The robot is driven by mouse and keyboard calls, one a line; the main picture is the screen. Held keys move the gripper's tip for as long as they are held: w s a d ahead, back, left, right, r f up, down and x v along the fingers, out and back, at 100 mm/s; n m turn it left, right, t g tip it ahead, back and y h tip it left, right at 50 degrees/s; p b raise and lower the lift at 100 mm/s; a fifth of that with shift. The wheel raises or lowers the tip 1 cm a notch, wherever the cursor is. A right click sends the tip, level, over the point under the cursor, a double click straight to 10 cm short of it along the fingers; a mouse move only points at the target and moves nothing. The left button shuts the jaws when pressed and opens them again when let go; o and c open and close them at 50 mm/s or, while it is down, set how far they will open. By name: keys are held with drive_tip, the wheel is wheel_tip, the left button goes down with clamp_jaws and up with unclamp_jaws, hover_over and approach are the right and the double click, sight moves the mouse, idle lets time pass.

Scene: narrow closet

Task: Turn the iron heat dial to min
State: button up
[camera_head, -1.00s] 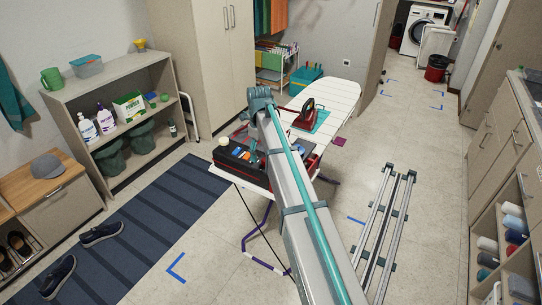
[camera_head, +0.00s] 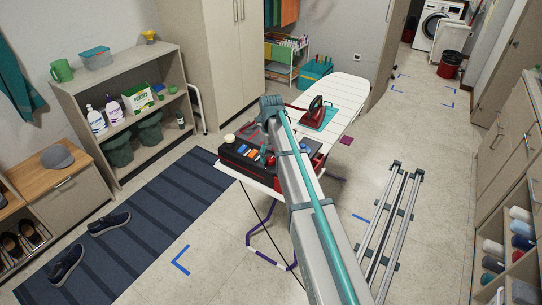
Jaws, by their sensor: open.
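The iron (camera_head: 316,108) is dark red and black. It rests on a teal patch (camera_head: 329,118) on the white ironing board (camera_head: 346,92), towards the middle of the view. Its heat dial is too small to make out, so I cannot tell its setting. My arm reaches from the bottom edge up to a grey joint just left of the iron, apart from it in the picture. My gripper cannot be made out; it seems hidden behind my arm.
A black and red tool box (camera_head: 236,160) with several small items sits on the board's near end, left of my arm. A folded metal rack (camera_head: 392,225) lies on the floor at right. A shelf (camera_head: 120,75) stands at left, drawers (camera_head: 507,140) at right.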

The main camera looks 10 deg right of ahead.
drive_tip(key=shift+f, duration=0.7)
drive_tip(key=c, duration=1.1)
drive_tip(key=shift+c, duration=0.2)
